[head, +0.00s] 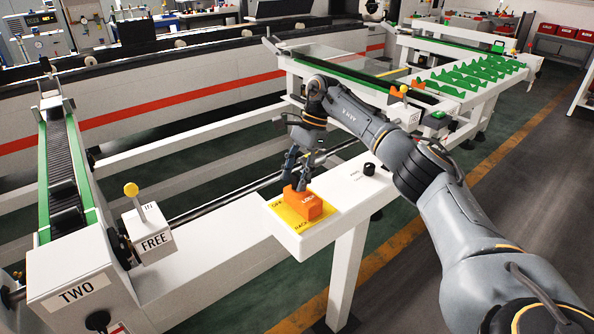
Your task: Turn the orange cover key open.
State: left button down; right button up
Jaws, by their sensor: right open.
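The orange cover key (311,206) is an orange block with lettering on top. It sits on a yellow plate (287,216) on a white shelf (343,199) of the rack. My right gripper (297,184) reaches down from above, with its fingertips at the back edge of the orange block. Its fingers are apart. Whether they touch the block cannot be told. My left gripper does not show.
A yellow-knobbed lever (131,190) stands on a white box marked IN and FREE at left. A black knob (369,168) is on the shelf right of the key. A conveyor (65,165) runs at far left. Green toothed racks (475,74) lie at back right.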

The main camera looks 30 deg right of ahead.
jog(key=v, duration=1.2)
jog(key=shift+a, duration=0.15)
